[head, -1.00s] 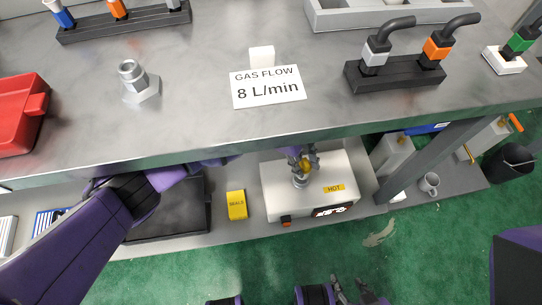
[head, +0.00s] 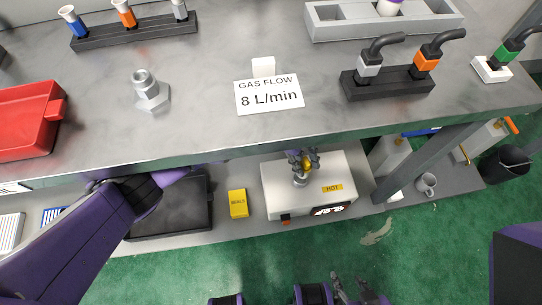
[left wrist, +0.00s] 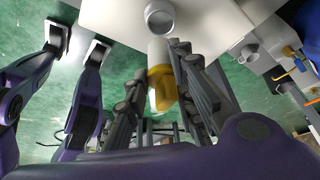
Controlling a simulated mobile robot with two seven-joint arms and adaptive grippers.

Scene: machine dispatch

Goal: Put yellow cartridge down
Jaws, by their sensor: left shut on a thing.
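My left gripper (head: 311,161) reaches under the bench top, over the white machine marked HOT (head: 275,190). It is shut on the yellow cartridge (head: 306,165), of which only a small part shows in the head view. In the left wrist view the yellow cartridge (left wrist: 160,92) stands between the fingers, its pale end pointing toward a round metal post (left wrist: 160,17) on the white machine. I cannot tell whether the cartridge touches the post. My right gripper (head: 355,286) is low over the green floor, its fingers apart and empty.
A yellow box (head: 238,203) and a dark tray (head: 170,220) stand left of the machine on the lower shelf. The bench top's front edge (head: 200,160) hangs above. A grey table leg (head: 425,160) and a mug (head: 427,183) are to the right.

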